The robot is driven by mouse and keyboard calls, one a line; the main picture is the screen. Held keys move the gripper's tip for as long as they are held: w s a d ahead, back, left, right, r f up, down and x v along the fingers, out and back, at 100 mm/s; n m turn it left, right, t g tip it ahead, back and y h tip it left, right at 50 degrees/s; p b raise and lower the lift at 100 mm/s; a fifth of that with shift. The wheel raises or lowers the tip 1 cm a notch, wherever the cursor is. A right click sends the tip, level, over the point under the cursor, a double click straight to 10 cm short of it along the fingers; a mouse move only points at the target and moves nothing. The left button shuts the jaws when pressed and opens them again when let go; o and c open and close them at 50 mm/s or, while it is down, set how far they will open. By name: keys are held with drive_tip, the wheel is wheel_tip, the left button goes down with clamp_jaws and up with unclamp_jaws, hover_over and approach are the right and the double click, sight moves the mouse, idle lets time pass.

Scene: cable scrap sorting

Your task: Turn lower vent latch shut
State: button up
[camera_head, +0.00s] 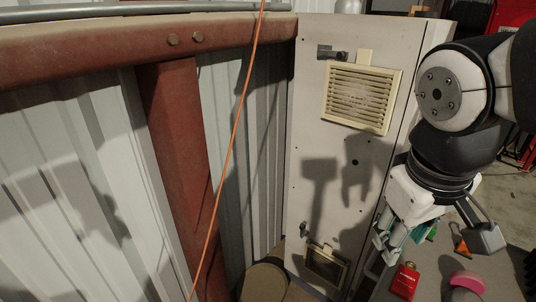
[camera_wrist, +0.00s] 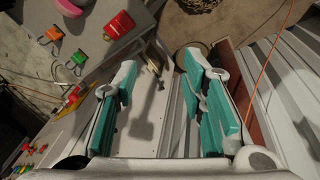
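The lower vent (camera_head: 326,266) is a small framed grille low on the pale cabinet panel (camera_head: 300,160). The lower vent latch (camera_head: 304,230) is a small dark piece above and left of this grille. Its exact angle is too small to tell. My gripper (camera_head: 386,252) hangs at the right of the panel, apart from the latch and the lower vent. In the wrist view my gripper (camera_wrist: 160,65) has its teal fingers spread wide, with nothing held between them. Part of the panel (camera_wrist: 146,125) shows between the fingers.
An upper vent (camera_head: 362,97) with its own latch (camera_head: 328,53) sits higher on the panel. An orange cable (camera_head: 228,150) hangs before the corrugated wall (camera_head: 85,170). A round container (camera_head: 265,283) stands left of the lower vent. A red item (camera_head: 404,281) lies right, below my gripper.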

drive_tip(key=w+d+f+n+h+b, duration=0.1)
drive_tip(key=w+f+n+h+b, duration=0.5)
drive_tip(key=w+f, duration=0.75)
drive_tip(key=w+d+f+n+h+b, duration=0.2)
drive_tip(key=w+f+n+h+b, duration=0.25)
drive_tip(key=w+f+b, duration=0.65)
drive_tip(key=n+t+b, duration=1)
drive_tip(key=n+t, duration=0.1)
drive_tip(key=n, duration=0.5)
approach(301, 228)
drive_tip(key=x, duration=0.9)
clamp_jaws()
